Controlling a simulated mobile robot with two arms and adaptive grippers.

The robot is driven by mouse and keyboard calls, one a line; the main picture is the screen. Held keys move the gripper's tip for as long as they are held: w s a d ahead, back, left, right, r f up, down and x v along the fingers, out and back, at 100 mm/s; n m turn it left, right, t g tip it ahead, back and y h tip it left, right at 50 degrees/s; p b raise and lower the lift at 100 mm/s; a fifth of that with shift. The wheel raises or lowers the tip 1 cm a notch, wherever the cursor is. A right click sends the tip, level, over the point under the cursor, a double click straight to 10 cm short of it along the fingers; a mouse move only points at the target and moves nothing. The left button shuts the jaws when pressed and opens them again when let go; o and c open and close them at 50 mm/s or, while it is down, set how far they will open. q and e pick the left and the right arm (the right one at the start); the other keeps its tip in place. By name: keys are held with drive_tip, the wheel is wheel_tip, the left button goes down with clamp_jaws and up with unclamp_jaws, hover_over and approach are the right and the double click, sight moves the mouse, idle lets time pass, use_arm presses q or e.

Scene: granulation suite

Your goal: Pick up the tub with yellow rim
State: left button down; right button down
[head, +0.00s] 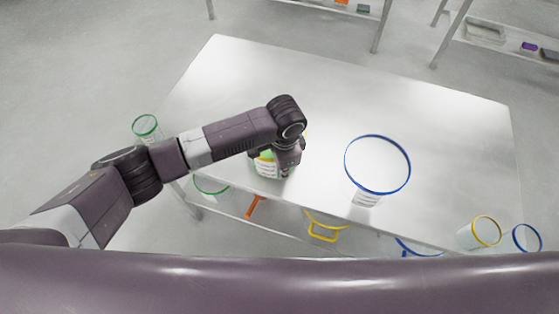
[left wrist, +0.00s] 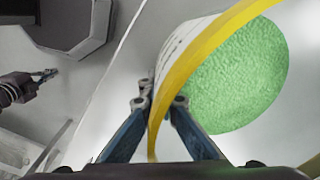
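The tub with yellow rim (left wrist: 208,52) fills much of the left wrist view, with green granular contents inside. In the head view the tub (head: 265,168) shows as a pale, labelled wall with green, near the table's front edge, partly hidden by my left gripper (head: 284,160). In the left wrist view my left gripper (left wrist: 162,103) has its blue fingers drawn close together on both sides of the tub's wall at the rim. I cannot tell whether the tub is clear of the table. My right gripper (left wrist: 46,76) shows small in the left wrist view, its opening unclear.
A large blue-rimmed tub (head: 372,180) stands right on the white table (head: 430,105). The table's back is clear.

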use_arm(q)
wheel_tip(320, 180, up, 20)
drive_tip(key=b, duration=0.1)
drive_tip(key=shift+b, duration=0.35)
idle(0.4)
